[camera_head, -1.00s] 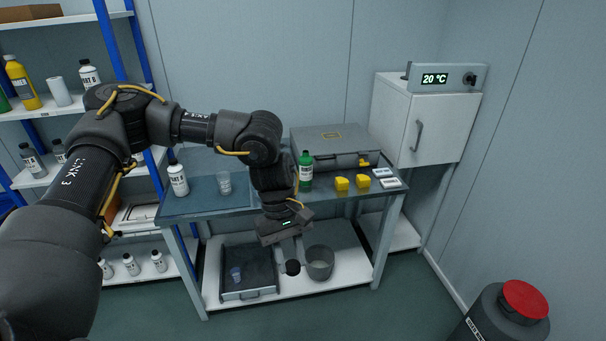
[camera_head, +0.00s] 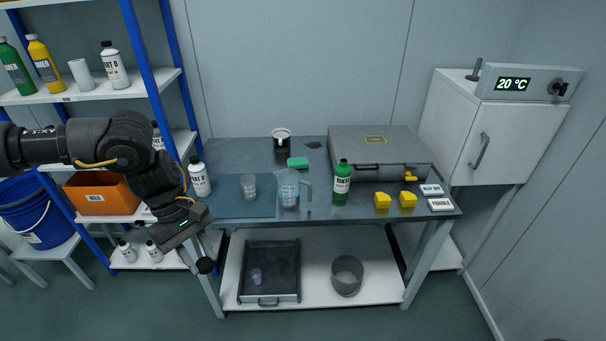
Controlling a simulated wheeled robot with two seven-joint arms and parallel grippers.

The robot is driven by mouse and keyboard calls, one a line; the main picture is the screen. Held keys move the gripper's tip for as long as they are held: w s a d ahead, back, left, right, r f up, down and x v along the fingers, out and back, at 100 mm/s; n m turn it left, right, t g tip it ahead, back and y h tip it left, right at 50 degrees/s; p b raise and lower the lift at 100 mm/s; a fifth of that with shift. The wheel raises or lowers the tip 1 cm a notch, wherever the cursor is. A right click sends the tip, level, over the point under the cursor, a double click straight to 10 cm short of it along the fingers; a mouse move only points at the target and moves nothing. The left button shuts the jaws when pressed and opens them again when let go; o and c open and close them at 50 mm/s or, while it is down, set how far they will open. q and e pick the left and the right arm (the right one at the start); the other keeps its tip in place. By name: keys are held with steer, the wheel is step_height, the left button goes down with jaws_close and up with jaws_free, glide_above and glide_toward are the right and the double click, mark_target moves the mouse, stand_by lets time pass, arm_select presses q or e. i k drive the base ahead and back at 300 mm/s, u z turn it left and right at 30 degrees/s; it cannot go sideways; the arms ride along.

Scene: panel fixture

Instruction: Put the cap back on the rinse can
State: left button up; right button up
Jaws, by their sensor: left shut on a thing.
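My left gripper (camera_head: 199,255) hangs low at the table's front left corner, well left of the bottle. It is shut on a small round black thing (camera_head: 204,266), which looks like the cap. The fingers are small and partly hidden. My right gripper is not in view.
On the table (camera_head: 230,152) stand a white bottle (camera_head: 199,177), a clear cup (camera_head: 249,187), a jug (camera_head: 289,188), a green sponge (camera_head: 298,163), yellow blocks (camera_head: 382,201) and a grey case (camera_head: 372,149). A shelf rack (camera_head: 140,85) is at left, a white cabinet (camera_head: 505,140) at right.

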mark_target(342, 173)
steer(key=u, duration=0.1)
steer(key=i, duration=1.25)
steer(key=z, duration=0.55)
